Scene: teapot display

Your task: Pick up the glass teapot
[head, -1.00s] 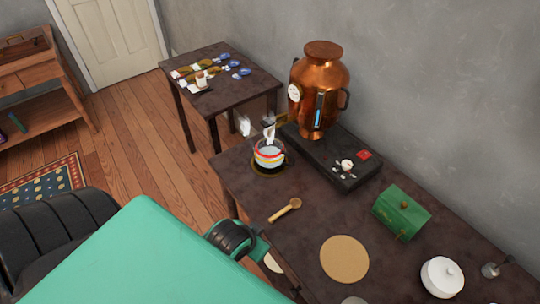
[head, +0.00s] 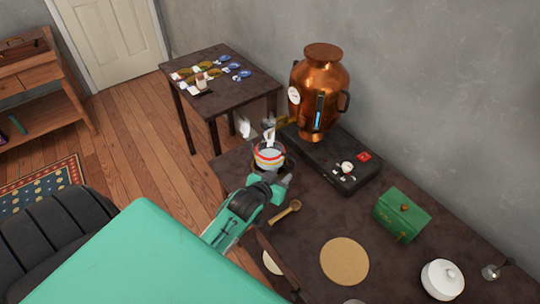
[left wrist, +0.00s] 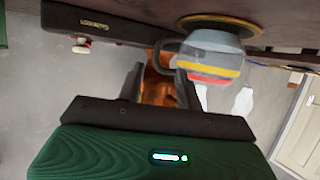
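The glass teapot (head: 268,155) has red and yellow bands and stands upright on a round coaster at the far left of the long dark table. It also shows upside down in the left wrist view (left wrist: 212,62), with its dark handle (left wrist: 168,50) pointing towards my fingers. My left gripper (head: 281,187) is just on the near side of the teapot, low over the table. In the left wrist view its two fingers (left wrist: 160,70) are apart with the handle near their tips. I cannot tell whether they touch the handle. My right gripper is not in view.
A copper urn (head: 320,90) and a black base (head: 345,178) stand behind the teapot. A wooden spoon (head: 286,212), a round mat (head: 344,261), a green box (head: 401,214) and a white lidded pot (head: 442,278) lie to the right. A side table (head: 218,110) stands behind.

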